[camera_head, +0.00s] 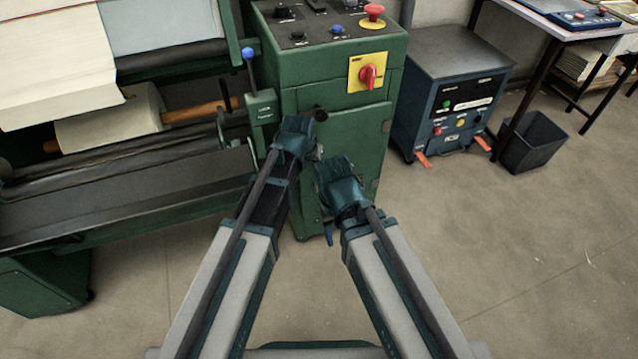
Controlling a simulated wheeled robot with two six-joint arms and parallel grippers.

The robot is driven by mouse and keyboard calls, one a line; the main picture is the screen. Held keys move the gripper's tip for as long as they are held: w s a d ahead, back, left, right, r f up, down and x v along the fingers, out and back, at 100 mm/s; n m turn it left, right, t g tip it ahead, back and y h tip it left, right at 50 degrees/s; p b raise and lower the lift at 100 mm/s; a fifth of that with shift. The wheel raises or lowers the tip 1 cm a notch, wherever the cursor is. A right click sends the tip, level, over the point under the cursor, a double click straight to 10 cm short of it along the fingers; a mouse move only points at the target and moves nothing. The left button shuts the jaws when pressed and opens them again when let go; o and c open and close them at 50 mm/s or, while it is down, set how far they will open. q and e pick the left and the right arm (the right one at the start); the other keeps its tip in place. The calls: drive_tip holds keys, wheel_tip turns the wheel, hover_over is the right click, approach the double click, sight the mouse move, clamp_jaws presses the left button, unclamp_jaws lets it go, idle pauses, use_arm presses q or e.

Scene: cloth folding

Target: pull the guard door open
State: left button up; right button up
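The green machine cabinet (290,83) stands in front of me, and the door (362,150) on its front face looks shut. A small dark knob (319,113) sits near the door's upper left. My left gripper (300,128) is right in front of the door's left side, just below and left of the knob; I cannot tell whether it touches. My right gripper (333,165) is in front of the door's lower middle. The lower door is partly covered by my arms.
A red rotary switch (368,76) on a yellow plate and a red emergency button (374,11) are above the door. A blue unit (452,100) stands right. Open floor (500,250) is front right.

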sight(316, 190)
use_arm(q)
drive_tip(key=b+x, duration=1.3)
drive_tip(key=shift+f, duration=0.4)
drive_tip(key=shift+c, duration=0.3)
clamp_jaws()
idle(0.9)
